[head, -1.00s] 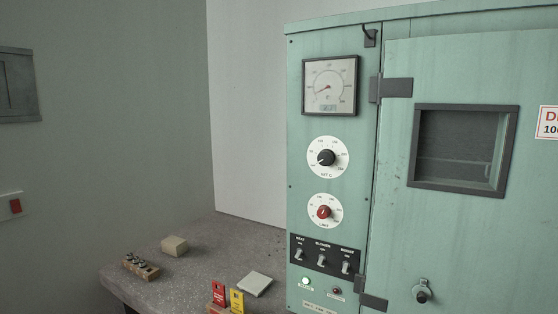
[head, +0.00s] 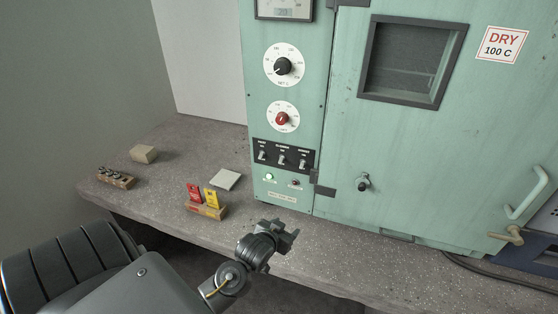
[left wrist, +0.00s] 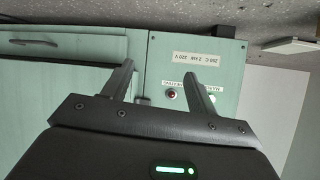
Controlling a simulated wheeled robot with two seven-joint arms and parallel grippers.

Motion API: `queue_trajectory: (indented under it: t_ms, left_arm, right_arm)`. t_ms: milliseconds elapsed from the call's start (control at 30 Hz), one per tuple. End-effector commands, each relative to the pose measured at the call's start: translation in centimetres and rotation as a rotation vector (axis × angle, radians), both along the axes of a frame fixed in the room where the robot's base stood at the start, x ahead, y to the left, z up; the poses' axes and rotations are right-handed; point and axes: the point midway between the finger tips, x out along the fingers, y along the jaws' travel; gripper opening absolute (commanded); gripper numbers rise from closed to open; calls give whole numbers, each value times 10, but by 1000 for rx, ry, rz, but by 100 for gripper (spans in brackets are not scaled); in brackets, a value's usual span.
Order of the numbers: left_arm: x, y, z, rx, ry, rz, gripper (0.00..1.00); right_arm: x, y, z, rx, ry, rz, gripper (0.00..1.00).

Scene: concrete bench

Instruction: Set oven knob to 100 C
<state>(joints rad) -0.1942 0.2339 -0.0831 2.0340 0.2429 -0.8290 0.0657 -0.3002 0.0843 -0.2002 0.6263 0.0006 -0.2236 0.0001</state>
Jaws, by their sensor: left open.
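The green oven (head: 350,150) stands on the bench. Its black oven knob (head: 283,66) sits on a white dial on the control panel, with a red knob (head: 282,118) on a second dial below. The black knob's pointer is too small to read surely. My left gripper (head: 288,234) is open and empty, low in front of the oven's lower panel and apart from the knob. In the left wrist view its two fingers (left wrist: 160,85) are spread, with the lower panel behind them, and the knob does not show. My right gripper is not in view.
Three switches (head: 283,157) and small lamps sit below the dials. A "DRY 100 C" sign (head: 502,44) is on the door. Red and yellow tags (head: 203,199), a white pad (head: 225,179), a block (head: 144,154) and a holder (head: 115,177) lie on the left of the bench (head: 160,205).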

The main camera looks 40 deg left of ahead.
Motion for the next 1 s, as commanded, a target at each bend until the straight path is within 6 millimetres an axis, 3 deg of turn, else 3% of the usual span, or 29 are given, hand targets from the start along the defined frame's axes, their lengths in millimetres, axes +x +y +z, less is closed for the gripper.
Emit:
queue_trajectory:
  t_ms: [33,100,200,300,400,533,733,1000]
  left_arm:
    - [23,14,66,0,-147,30,59]
    - [40,31,146,-6,-335,72,59]
    - [45,50,244,-22,-573,119,59]
    - [36,63,317,-38,-756,150,59]
    - [24,71,364,-51,-880,167,59]
    - [15,75,392,-62,-959,178,59]
    - [15,77,397,-63,-971,179,59]
    - [49,90,416,-59,-970,181,59]
  right_arm:
    - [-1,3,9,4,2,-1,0]
    - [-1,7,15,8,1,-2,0]
    - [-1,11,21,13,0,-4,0]
    - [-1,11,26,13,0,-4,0]
    - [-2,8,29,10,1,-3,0]
    - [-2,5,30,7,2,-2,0]
    - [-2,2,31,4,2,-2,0]
    - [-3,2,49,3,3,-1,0]
